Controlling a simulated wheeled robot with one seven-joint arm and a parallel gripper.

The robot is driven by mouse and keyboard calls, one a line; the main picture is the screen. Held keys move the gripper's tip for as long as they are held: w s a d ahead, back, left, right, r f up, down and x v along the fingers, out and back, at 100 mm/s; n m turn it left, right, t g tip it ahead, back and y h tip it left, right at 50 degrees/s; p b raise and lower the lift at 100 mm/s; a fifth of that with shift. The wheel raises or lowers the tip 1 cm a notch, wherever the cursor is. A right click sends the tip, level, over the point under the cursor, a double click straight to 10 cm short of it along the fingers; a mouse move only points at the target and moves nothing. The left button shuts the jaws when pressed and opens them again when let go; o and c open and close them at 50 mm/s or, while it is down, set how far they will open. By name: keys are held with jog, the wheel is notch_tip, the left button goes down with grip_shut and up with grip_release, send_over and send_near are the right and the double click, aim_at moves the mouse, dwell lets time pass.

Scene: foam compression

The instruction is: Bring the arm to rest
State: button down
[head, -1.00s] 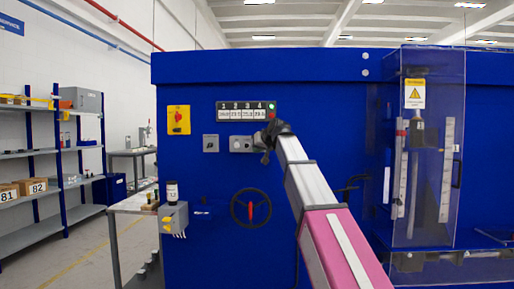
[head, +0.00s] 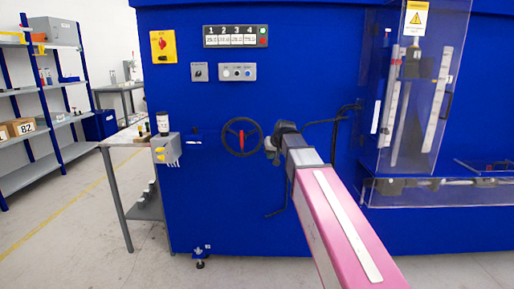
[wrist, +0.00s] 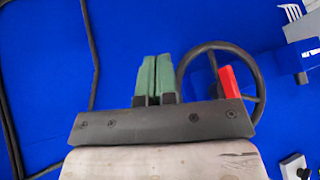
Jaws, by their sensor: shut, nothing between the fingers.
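My gripper (head: 270,152) is at the end of my pink and grey arm, in front of the blue machine (head: 215,190). In the head view it appears just right of the black handwheel (head: 241,136), which has a red part at its middle. In the wrist view the two green fingers of my gripper (wrist: 154,75) are together with nothing between them. The handwheel (wrist: 258,85) with its red grip shows behind and to the right of them. I cannot tell the exact gap between gripper and machine; no contact shows.
A control panel with a display (head: 236,36), a yellow switch plate (head: 163,46) and buttons (head: 237,72) is above. A clear guard (head: 420,100) is at right. A side table (head: 120,140) and shelves (head: 45,150) stand left. Black cables (wrist: 90,60) run nearby.

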jog(key=s+d+f+m+g+h, duration=0.1)
jog(key=s+d+f+g, duration=0.2)
jog(key=s+f, duration=1)
jog(key=s+d+f+m+g+h, duration=0.1)
jog(key=s+d+f+g+h, duration=0.1)
jog(key=s+d+f, duration=0.8)
jog(key=s+f+g, duration=0.1)
jog(key=s+f, duration=0.2)
jog(key=f, duration=0.6)
jog(key=shift+f, duration=0.1)
